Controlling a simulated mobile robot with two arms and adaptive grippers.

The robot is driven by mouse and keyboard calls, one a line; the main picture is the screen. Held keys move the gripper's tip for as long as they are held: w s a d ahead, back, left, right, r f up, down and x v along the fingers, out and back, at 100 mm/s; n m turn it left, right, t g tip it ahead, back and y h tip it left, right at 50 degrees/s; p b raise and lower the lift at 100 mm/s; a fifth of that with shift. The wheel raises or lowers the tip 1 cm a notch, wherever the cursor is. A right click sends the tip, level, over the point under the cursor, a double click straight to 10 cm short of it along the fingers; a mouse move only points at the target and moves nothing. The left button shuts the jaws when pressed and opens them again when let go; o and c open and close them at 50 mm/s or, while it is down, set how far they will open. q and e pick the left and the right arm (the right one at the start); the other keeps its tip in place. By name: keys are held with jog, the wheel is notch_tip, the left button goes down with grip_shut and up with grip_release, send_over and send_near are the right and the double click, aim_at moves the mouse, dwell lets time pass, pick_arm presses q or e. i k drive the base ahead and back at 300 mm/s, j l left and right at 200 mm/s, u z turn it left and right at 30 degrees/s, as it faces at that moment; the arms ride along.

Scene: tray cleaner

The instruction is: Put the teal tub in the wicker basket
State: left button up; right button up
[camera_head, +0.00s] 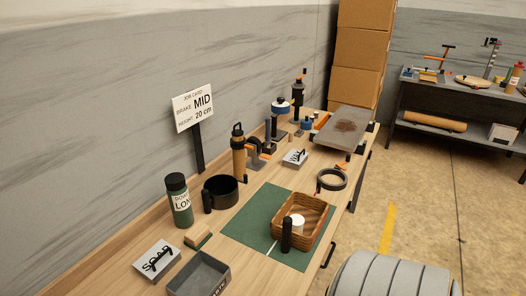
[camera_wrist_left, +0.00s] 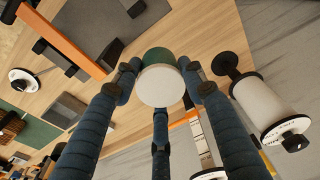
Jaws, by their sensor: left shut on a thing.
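In the left wrist view, my left gripper (camera_wrist_left: 160,88) has its blue fingers closed around a round tub (camera_wrist_left: 158,57) with a green-teal side and a pale end facing the camera. The wicker basket (camera_head: 279,220) stands on a green mat in the head view, with a white cylinder (camera_head: 297,221) inside and a black upright object (camera_head: 286,236) at its near side. A brown woven piece, likely the basket, shows at the left edge of the wrist view (camera_wrist_left: 10,127). I cannot make out my left gripper in the head view. My right gripper is not in view.
The green mat (camera_head: 246,220) has bare room left of the basket. Around it stand a black mug (camera_head: 222,191), a dark green bottle (camera_head: 179,203), a grey tray (camera_head: 199,277), a black ring (camera_head: 332,180) and a small labelled box (camera_head: 295,158). A sign (camera_head: 193,107) rises behind.

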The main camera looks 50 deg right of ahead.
aim_at(305, 217)
jog(key=l+z, duration=0.15)
jog(key=z, duration=1.95)
jog(key=i+l+z, duration=0.45)
jog(key=i, duration=0.25)
jog(key=j, duration=0.1)
